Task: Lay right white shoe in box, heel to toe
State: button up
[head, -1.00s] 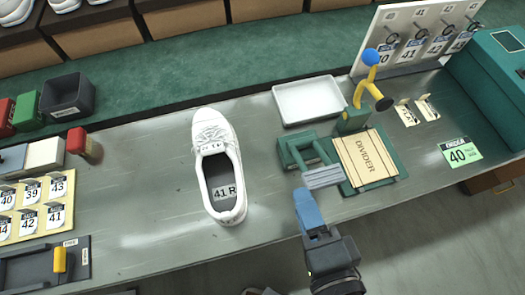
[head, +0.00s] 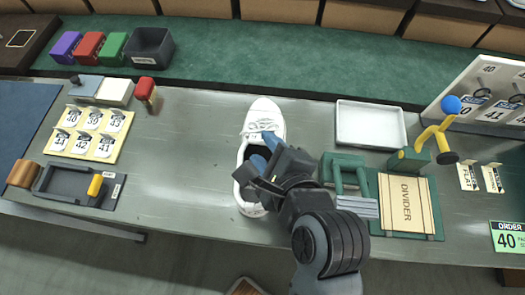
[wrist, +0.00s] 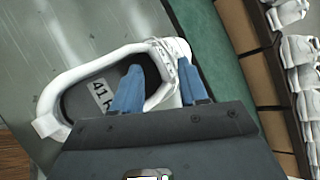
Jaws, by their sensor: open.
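A white shoe (head: 265,112) stands sole-down on the grey metal bench, toe towards the back. It also shows in the wrist view (wrist: 62,86), where its insole label reads 41 and a partly hidden letter. My gripper (head: 265,150) is over the shoe's opening and tongue, and hides part of the shoe in the head view. In the wrist view the blue fingers (wrist: 158,82) are apart, one over the shoe's opening and the other beyond the laced side. I cannot tell whether they touch the shoe. No shoe box is clearly seen on the bench.
A white tray (head: 371,146), a green fixture (head: 345,165) and a divider board (head: 407,204) stand right of the shoe. A yellow number-tag board (head: 90,132) and a dark tray (head: 58,189) lie left. The bench between them and the shoe is clear.

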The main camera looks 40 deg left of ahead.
aim_at(261, 144)
jog(key=shift+x, duration=2.4)
jog(key=shift+c, duration=0.3)
grip_shut()
